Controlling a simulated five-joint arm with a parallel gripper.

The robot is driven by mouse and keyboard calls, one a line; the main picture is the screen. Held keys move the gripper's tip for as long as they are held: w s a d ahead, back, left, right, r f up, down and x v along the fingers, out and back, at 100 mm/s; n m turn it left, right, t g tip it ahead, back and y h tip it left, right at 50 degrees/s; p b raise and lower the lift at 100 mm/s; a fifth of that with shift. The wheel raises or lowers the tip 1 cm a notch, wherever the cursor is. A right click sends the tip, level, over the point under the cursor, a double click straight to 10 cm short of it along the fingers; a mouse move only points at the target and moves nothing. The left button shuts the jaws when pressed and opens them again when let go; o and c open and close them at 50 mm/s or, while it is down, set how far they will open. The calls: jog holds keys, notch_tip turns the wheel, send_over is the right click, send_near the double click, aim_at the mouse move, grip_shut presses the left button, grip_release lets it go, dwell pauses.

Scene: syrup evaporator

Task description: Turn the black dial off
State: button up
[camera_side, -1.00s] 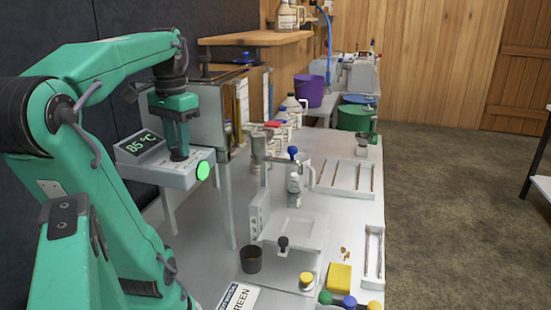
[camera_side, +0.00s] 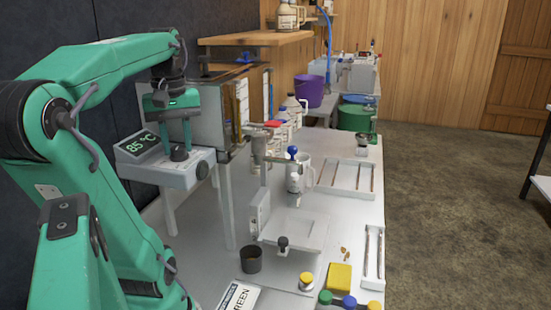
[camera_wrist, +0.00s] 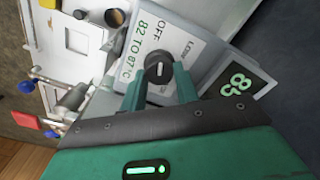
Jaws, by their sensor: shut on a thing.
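The black dial (camera_side: 179,153) sits on top of a pale control box (camera_side: 178,176) at left. It also shows in the wrist view (camera_wrist: 158,68), with a light mark on its face and a label reading "OFF" and "82 TO 87°C" beside it. The box's display (camera_side: 139,144) reads 85 °C. The round lamp (camera_side: 202,170) on the box's front is dark. My gripper (camera_side: 176,146) points down with a finger on either side of the dial, shut on it.
The metal evaporator (camera_side: 215,110) stands close behind the box, under a wooden shelf (camera_side: 255,38).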

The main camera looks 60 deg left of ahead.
aim_at(177, 147)
jog(key=shift+s+d+n, duration=0.15)
jog(key=shift+n, duration=1.75)
jog(key=o, duration=1)
jog(key=shift+c, duration=0.2)
jog(key=shift+r, duration=0.15)
jog(key=shift+r, duration=3.75)
